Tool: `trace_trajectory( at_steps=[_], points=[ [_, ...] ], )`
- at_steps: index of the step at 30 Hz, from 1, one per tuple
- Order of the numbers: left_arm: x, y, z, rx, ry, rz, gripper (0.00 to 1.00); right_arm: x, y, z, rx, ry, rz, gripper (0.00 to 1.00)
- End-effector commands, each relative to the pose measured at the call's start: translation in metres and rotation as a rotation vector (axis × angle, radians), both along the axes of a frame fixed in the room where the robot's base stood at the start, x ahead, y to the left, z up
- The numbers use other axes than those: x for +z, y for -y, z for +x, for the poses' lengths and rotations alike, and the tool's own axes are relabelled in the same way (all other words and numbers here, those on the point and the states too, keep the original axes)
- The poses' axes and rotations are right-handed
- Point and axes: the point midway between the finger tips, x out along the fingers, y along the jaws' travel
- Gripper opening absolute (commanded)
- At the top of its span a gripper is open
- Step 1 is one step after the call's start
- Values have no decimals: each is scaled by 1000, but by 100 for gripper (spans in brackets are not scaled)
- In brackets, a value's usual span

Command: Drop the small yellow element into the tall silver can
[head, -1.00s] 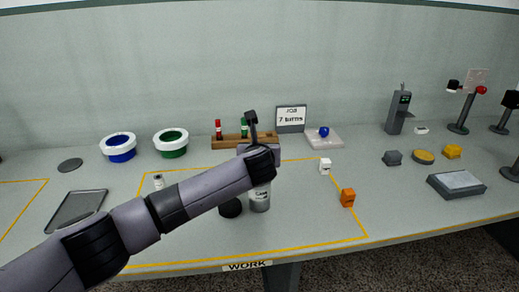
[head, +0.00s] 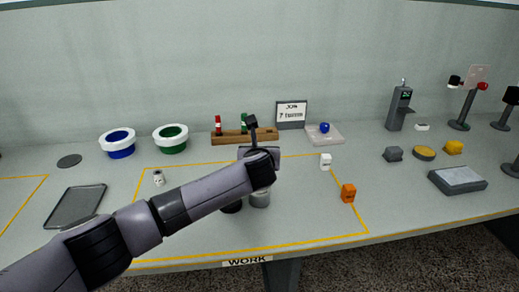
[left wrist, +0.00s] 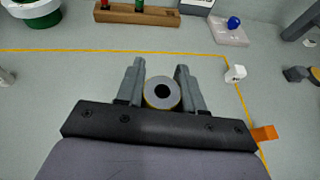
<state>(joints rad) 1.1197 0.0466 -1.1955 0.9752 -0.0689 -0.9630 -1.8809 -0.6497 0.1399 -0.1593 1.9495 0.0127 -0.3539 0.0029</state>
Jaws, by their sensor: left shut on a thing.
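The small yellow element (left wrist: 149,97) is between the fingers of my left gripper (left wrist: 161,78) in the left wrist view. It shows a yellow edge around a grey round face with a dark centre. The gripper is shut on it. I cannot tell the gap between the element and the can. My right gripper is not in view.
A white cube (head: 326,162) and an orange block (head: 348,193) are to the right. A small white cylinder (head: 158,178) is left. A wooden rack (head: 228,138) stands behind.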

Motion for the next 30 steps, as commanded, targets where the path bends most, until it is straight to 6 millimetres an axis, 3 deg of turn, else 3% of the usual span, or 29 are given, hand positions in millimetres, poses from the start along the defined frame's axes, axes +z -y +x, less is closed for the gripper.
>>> trace_trajectory(
  at_steps=[10, 19, 20, 22, 23, 30],
  points=[
    [-15, 0, 0, 1, 0, 1, 8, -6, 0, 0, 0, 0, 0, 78],
    [-16, 0, 0, 0, 1, 1, 8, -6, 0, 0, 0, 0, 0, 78],
    [-16, 0, 0, 0, 1, 1, 40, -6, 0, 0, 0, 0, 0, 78],
    [-16, 0, 0, 0, 0, 1, 63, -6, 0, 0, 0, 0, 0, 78],
    [-16, 0, 0, 0, 0, 1, 67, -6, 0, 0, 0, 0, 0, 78],
    [-16, 0, 0, 0, 0, 1, 67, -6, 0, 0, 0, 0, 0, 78]
  ],
)
